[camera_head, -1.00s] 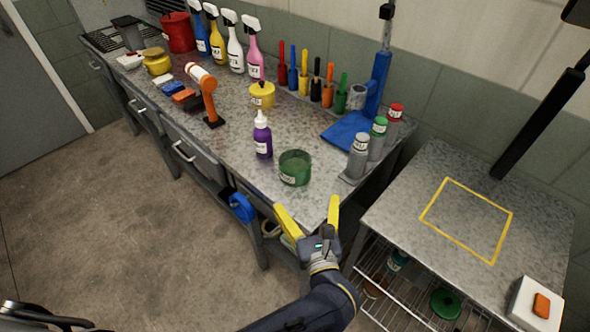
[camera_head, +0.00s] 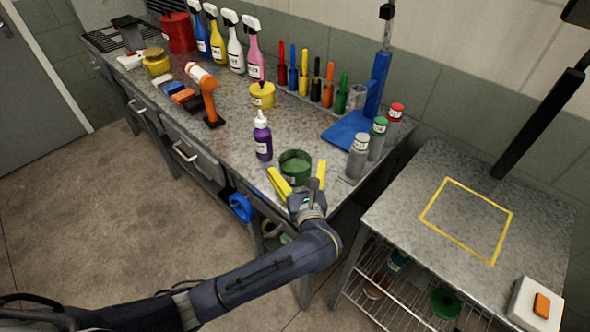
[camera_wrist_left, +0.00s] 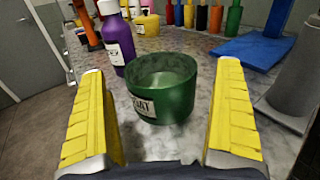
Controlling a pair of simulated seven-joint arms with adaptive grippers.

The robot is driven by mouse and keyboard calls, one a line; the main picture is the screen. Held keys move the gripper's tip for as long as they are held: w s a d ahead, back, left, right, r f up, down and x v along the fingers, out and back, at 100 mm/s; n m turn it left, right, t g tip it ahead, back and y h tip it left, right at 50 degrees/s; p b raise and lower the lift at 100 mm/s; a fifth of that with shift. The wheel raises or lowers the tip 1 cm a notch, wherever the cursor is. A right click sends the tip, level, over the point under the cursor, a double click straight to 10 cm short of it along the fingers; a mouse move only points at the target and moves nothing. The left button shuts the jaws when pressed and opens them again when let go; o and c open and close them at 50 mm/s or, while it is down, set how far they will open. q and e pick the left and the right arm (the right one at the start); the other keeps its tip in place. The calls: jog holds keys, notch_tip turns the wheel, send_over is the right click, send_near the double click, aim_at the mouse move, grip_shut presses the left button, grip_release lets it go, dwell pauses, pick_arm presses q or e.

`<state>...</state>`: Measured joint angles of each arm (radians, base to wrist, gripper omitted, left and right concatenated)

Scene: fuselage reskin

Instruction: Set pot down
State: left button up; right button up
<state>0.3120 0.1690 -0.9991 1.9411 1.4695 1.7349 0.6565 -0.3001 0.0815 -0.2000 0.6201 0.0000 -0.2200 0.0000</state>
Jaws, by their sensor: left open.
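The green pot (camera_head: 297,164) stands upright and open-topped on the long workbench, near its right end. It carries a white label and also shows in the left wrist view (camera_wrist_left: 165,100). My left gripper (camera_head: 297,175) is open, with its yellow fingers on either side of the pot's near side. In the left wrist view the fingers (camera_wrist_left: 165,118) have clear gaps to the pot, and nothing is held. My right gripper is not in view.
A purple bottle (camera_head: 262,136) stands just left of the pot. Grey canisters (camera_head: 358,157) and a blue stand (camera_head: 350,134) are to its right. The side table (camera_head: 400,207) has a yellow square outline (camera_head: 467,252) with clear space inside, and a white block with an orange piece (camera_head: 537,304).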

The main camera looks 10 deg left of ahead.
aim_at(292, 150)
pick_arm(q)
jog(key=shift+x, duration=1.75)
jog(key=shift+c, duration=0.4)
jog(key=c, duration=1.3)
jog(key=shift+c, duration=0.8)
jog(key=shift+r, duration=0.1)
